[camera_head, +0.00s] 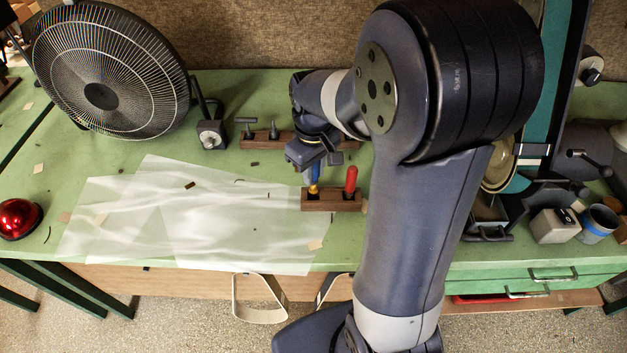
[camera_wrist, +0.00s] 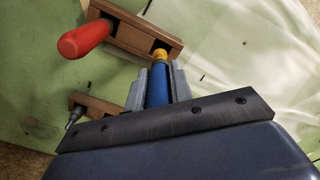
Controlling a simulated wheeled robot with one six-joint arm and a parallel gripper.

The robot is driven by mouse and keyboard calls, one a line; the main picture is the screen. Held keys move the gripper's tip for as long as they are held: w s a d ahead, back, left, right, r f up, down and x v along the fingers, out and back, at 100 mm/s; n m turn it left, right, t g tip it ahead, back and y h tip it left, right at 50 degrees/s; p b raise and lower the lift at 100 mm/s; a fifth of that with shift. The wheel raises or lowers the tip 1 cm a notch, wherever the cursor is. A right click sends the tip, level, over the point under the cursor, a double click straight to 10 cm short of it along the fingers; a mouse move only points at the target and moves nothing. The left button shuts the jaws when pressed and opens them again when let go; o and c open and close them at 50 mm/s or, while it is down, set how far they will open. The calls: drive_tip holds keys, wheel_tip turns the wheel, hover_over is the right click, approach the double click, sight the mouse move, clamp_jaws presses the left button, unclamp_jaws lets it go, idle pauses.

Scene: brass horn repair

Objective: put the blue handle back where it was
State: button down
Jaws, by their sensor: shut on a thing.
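The blue handle (camera_head: 315,173) has a yellow end and stands under my gripper (camera_head: 314,166). In the wrist view the blue handle (camera_wrist: 158,84) lies between the two jaws of my gripper (camera_wrist: 157,82), which are shut on it. Its yellow end (camera_wrist: 160,55) is at a hole of the brown wooden rack (camera_head: 332,204); I cannot tell how deep it sits. A red handle (camera_head: 351,181) stands in the same rack, to the right in the head view. The rack (camera_wrist: 138,28) and red handle (camera_wrist: 84,39) also show in the wrist view.
A second wooden rack (camera_head: 262,138) with dark tools stands behind. Translucent sheets (camera_head: 215,220) cover the bench's front left. A large fan (camera_head: 100,90) stands at the back left, a red dome lamp (camera_head: 19,218) at the left edge. A grey box (camera_head: 553,226) stands at right.

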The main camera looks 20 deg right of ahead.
drive_tip(key=shift+f, duration=2.1)
drive_tip(key=shift+f, duration=0.1)
drive_tip(key=c, duration=1.3)
unclamp_jaws()
drive_tip(key=shift+o, duration=0.2)
wheel_tip(320, 180, up, 12)
drive_tip(key=shift+r, duration=0.1)
